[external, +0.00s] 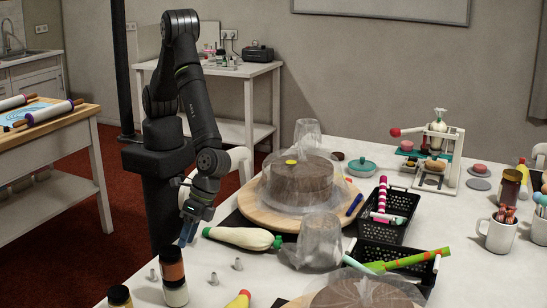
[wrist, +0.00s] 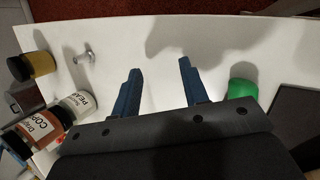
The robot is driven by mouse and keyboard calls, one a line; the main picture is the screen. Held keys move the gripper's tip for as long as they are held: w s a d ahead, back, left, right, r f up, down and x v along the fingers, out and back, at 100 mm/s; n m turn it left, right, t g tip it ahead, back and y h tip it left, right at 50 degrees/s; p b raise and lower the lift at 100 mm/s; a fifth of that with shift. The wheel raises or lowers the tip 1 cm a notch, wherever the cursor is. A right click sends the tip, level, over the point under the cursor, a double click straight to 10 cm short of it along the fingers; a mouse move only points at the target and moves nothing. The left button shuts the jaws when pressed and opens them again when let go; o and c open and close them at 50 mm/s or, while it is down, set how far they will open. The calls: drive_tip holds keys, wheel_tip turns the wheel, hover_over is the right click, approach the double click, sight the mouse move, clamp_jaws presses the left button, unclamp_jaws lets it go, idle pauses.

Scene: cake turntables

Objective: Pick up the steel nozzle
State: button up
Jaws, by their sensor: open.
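Small steel nozzles stand on the white table in the external view: one (external: 152,274) left of the stacked jars, one (external: 213,279) to their right, and another (external: 238,264) farther right. In the wrist view one small steel piece (wrist: 85,54) shows at upper left, outside the jaws; I cannot tell which nozzle it is. My gripper (external: 187,236) points down near the table's left edge, behind the jars. In the wrist view its blue fingers (wrist: 160,78) are apart with bare table between them.
A gold jar (wrist: 33,66) is close by. A piping bag (external: 240,237) with green ends lies right of my gripper. A covered cake on a wooden turntable (external: 256,214) stands behind.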

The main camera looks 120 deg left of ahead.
drive_tip(key=shift+a+n+g+h, duration=0.2)
drive_tip(key=shift+n+g+h, duration=0.25)
drive_tip(key=shift+n, duration=0.65)
drive_tip(key=shift+w+r+n+g+h, duration=0.1)
drive_tip(key=shift+n+g+h, duration=0.1)
drive_tip(key=shift+n+h, duration=0.2)
drive_tip(key=shift+r+n+g+h, duration=0.15)
drive_tip(key=shift+n+h, duration=0.1)
drive_tip(key=shift+n, duration=0.25)
drive_tip(key=w+r+n+h, duration=0.1)
drive_tip(key=n+h, duration=0.1)
drive_tip(key=w+r+n+h, duration=0.1)
drive_tip(key=w+n+h, duration=0.1)
drive_tip(key=n, duration=0.1)
drive_tip(key=w+r+n+h, duration=0.1)
drive_tip(key=r+n+h, duration=0.1)
drive_tip(key=n, duration=0.1)
drive_tip(key=shift+w+d, duration=0.2)
drive_tip(key=shift+w, duration=0.15)
approach(158, 265)
drive_tip(key=x, duration=0.4)
drive_tip(key=shift+d+f, duration=0.25)
drive_tip(key=shift+f, duration=0.05)
drive_tip(key=shift+s+x, duration=0.1)
drive_tip(key=shift+x, duration=1.25)
drive_tip(key=shift+s+x, duration=0.15)
drive_tip(key=shift+x, duration=1.15)
drive_tip(key=shift+a, duration=0.1)
clamp_jaws()
